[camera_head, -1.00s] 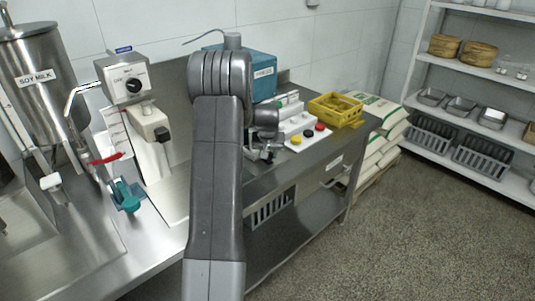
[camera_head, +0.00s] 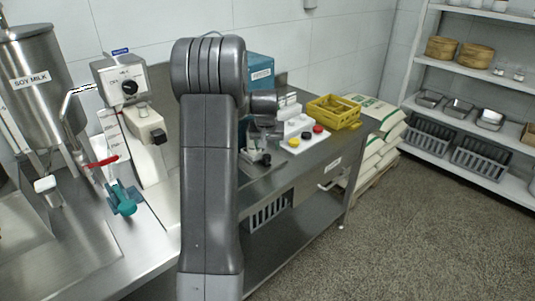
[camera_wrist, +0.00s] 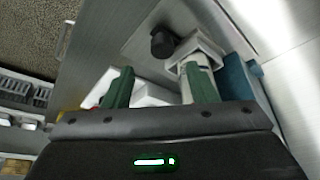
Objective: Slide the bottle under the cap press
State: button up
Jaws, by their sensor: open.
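My gripper shows in the wrist view (camera_wrist: 158,68) with its two green fingers apart. A pale, upright-looking piece (camera_wrist: 200,78), perhaps the bottle, lies just behind the right finger, below a square grey frame (camera_wrist: 203,48). I cannot tell whether the finger touches it. A black round knob (camera_wrist: 163,42) is beside the frame. In the head view my arm hides much of this spot. The blue machine (camera_head: 260,72) with a white label, possibly the cap press, stands behind my arm. No bottle is clearly visible in the head view.
A white board with coloured caps or buttons (camera_head: 305,135) and a yellow crate (camera_head: 334,111) sit right of my gripper on the steel bench. The soy milk tank (camera_head: 30,80) and a dial machine (camera_head: 122,80) stand left. Floor at right is clear.

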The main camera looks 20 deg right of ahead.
aim_at(267, 156)
jog(key=v, duration=0.7)
jog(key=shift+r, duration=0.1)
jog(key=p+x, duration=0.1)
jog(key=x, duration=1.3)
jog(key=shift+s+a, duration=0.1)
jog(key=shift+a, duration=0.15)
